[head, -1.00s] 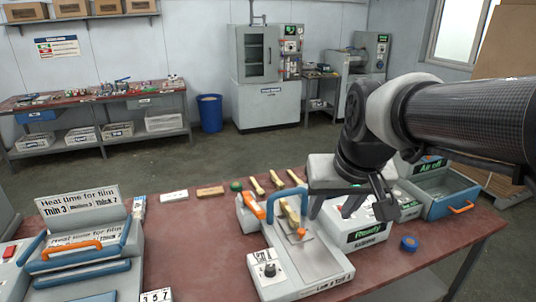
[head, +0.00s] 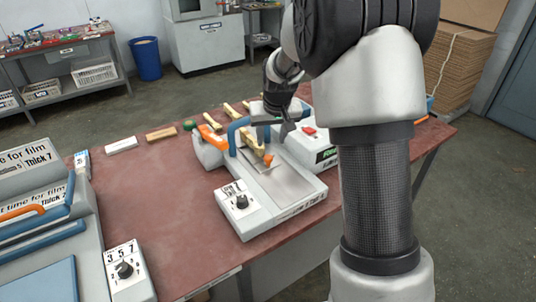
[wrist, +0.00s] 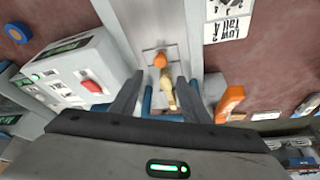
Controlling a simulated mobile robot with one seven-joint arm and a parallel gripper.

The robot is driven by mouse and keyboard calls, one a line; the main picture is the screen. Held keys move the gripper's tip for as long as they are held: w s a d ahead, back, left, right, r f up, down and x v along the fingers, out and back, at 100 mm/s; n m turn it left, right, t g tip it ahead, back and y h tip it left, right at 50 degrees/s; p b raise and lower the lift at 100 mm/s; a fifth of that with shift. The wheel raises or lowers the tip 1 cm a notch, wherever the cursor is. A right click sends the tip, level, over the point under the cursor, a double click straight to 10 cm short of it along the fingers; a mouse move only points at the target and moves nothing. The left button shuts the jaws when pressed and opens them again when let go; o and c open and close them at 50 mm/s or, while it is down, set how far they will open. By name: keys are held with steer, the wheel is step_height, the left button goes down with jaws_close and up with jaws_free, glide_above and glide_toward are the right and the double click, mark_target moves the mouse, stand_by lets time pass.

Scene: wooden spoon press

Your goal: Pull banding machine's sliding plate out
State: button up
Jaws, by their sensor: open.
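The banding machine (head: 248,218) is a grey body on the red table with a knob and a long flat metal bed (head: 292,186). A thin plate (head: 251,166) lies at the rear of the bed, seen in the wrist view (wrist: 148,52) under an orange-tipped wooden spoon (wrist: 167,90). I cannot tell surely whether this is the sliding plate. A blue arched handle (head: 232,136) stands over the bed. My gripper (head: 277,128) is open above the rear of the bed. In the wrist view its fingers (wrist: 160,78) straddle the spoon and part of the blue handle; contact is unclear.
An orange lever (head: 211,137) is at the machine's left. A grey box with a red button (head: 309,131) stands close at right. A film sealer (head: 35,205) is at left. Several wooden pieces lie behind. The table between sealer and machine is clear.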

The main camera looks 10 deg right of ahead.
mark_target(268, 157)
steer(key=x, duration=1)
steer(key=shift+w+f+b, duration=0.25)
steer(key=shift+f+b, duration=0.05)
jaws_close()
